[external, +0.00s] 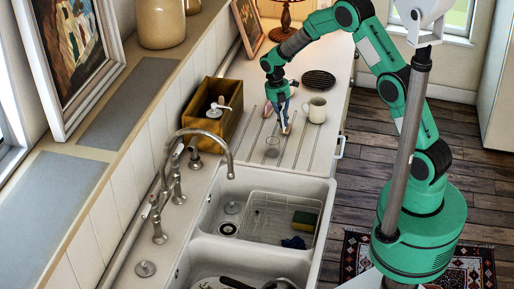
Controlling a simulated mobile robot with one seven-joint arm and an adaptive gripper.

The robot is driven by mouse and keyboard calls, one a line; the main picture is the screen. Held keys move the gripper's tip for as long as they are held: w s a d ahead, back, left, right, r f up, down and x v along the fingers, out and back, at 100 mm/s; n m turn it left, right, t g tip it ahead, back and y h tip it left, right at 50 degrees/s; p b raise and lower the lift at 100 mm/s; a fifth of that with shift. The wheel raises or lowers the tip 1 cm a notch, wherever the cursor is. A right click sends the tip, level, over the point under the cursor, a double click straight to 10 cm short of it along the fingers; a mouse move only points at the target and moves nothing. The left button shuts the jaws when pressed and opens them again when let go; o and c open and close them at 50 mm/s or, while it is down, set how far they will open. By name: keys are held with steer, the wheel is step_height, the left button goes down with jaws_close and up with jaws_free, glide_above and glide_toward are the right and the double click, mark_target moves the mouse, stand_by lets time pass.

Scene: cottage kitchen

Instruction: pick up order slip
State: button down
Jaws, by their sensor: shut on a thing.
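My gripper (279,118) points down over the ribbed white drainboard (250,150), between the wooden box and the cream mug. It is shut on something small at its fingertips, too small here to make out. I cannot tell an order slip apart from the pale fingertips and the white board. I also cannot tell whether the fingertips touch the board or hang just above it.
The cream mug (316,110) stands close right of my gripper, with a dark round ribbed disc (318,79) behind it. A clear glass (272,147) stands in front. A wooden box (233,124) with a soap dispenser (214,112) is left. The double sink (200,247) lies nearer.

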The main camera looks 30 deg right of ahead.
steer(key=r, duration=0.3)
steer(key=shift+s, duration=0.25)
steer(key=s+d+r+p, duration=0.1)
steer(key=s+d, duration=0.1)
steer(key=s, duration=1.3)
steer(key=shift+s+d, duration=0.15)
steer(key=shift+d, duration=0.2)
steer(key=shift+r, duration=0.1)
